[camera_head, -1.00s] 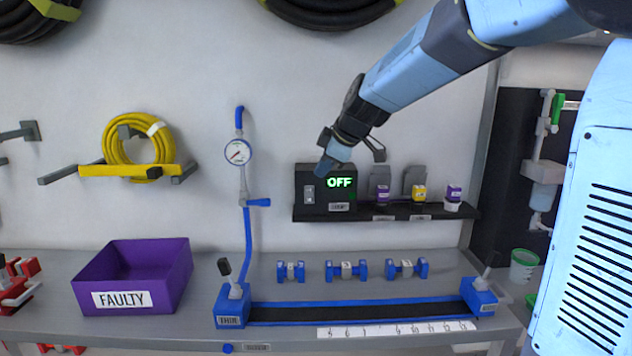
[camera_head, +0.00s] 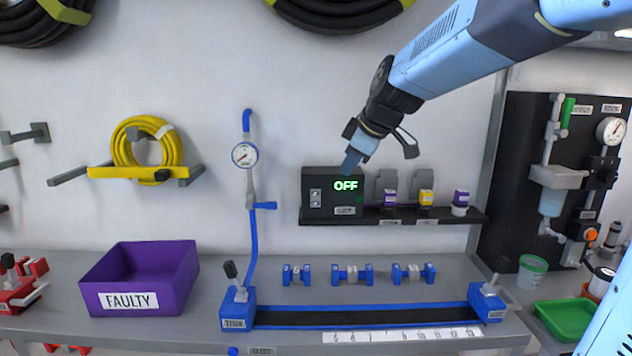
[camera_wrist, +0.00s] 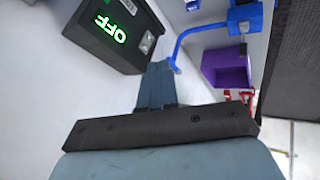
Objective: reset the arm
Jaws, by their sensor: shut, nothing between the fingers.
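My arm reaches in from the upper right in the head view. My gripper (camera_head: 352,163) is shut and empty, in front of the upper part of a black control box (camera_head: 318,198) whose green display reads OFF. In the wrist view my shut fingers (camera_wrist: 157,85) show at the centre. The black box (camera_wrist: 105,35) is to their upper left, apart from them as far as I can tell.
A shelf (camera_head: 440,218) right of the box holds small purple and yellow bottles. Below, the grey bench (camera_head: 215,290) carries a purple FAULTY bin (camera_head: 170,278), blue fittings and a blue-ended rig (camera_head: 370,313). A gauge (camera_head: 244,155) with blue hose stands left of the box.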

